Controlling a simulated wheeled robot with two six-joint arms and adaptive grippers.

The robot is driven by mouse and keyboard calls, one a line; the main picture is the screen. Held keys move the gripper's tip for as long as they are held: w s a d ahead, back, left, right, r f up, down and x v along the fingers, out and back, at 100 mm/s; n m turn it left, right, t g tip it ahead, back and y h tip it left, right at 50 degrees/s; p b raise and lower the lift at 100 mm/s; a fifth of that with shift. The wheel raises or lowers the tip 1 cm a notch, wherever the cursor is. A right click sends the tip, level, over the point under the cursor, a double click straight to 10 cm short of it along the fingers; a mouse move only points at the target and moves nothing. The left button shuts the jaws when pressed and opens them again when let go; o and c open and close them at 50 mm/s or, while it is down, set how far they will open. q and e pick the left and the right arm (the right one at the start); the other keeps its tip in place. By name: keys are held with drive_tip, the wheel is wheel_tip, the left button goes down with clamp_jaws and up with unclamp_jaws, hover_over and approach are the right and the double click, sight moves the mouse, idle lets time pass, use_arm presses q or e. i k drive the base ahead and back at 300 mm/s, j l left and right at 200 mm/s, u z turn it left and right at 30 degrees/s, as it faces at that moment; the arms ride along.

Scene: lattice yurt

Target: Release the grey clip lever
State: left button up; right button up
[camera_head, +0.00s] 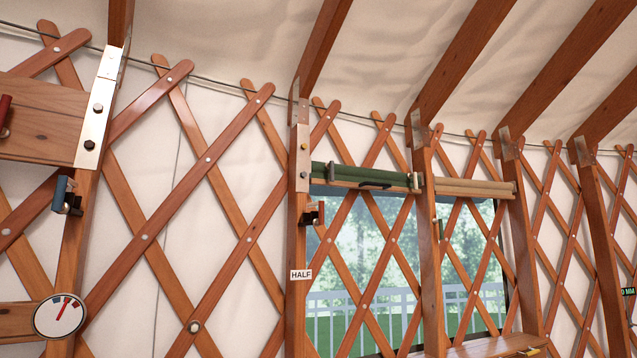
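No clip lever in the camera_head view is clearly grey. A lever with a blue handle and metal base (66,195) is on the left post. A dark clip with a reddish part (315,213) is on the middle post, above a white "HALF" label (301,275). A small pale fitting (437,230) is on the post right of the window's middle; its colour and shape are too small to tell. A red-handled fitting (4,116) is cut off at the left edge. Neither of my grippers is in view.
A green roll (360,175) with a dark handle and a tan roll (470,188) sit above the window (365,245). A round dial (60,316) with a red needle is at lower left. Wooden lattice covers the wall. A wooden ledge (495,346) is at lower right.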

sight(332, 171)
drive_tip(key=i+l+u, duration=0.2)
drive_tip(key=i+l, duration=0.15)
drive_tip(key=i+l+u, duration=0.15)
drive_tip(key=i+l, duration=0.15)
drive_tip(key=l, duration=0.3)
